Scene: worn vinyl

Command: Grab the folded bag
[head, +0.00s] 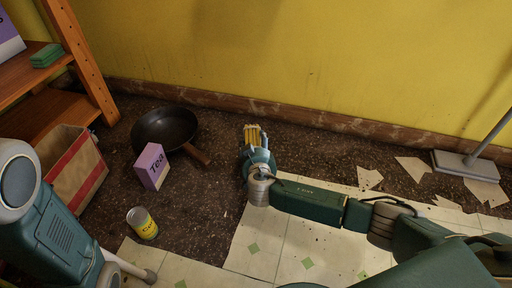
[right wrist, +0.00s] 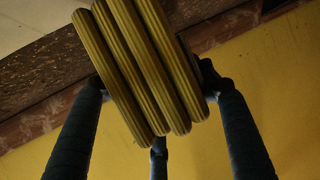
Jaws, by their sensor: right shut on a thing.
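My right gripper (head: 254,142) is shut on a yellow ridged bundle (head: 252,134), held above the dark floor near the wall. In the right wrist view the bundle (right wrist: 147,65) shows as several long parallel ribbed bars, tilted, between dark fingers (right wrist: 155,110). I cannot tell whether this bundle is the folded bag. A tan paper bag with a red stripe (head: 84,178) stands on the floor at the left, beside the wooden shelf, well apart from my right gripper. My left arm shows at the lower left; its gripper is out of view.
A dark frying pan (head: 165,127), a purple tea box (head: 151,167) and a yellow can (head: 142,223) are on the floor left of my right gripper. A wooden shelf (head: 86,65) stands at the left.

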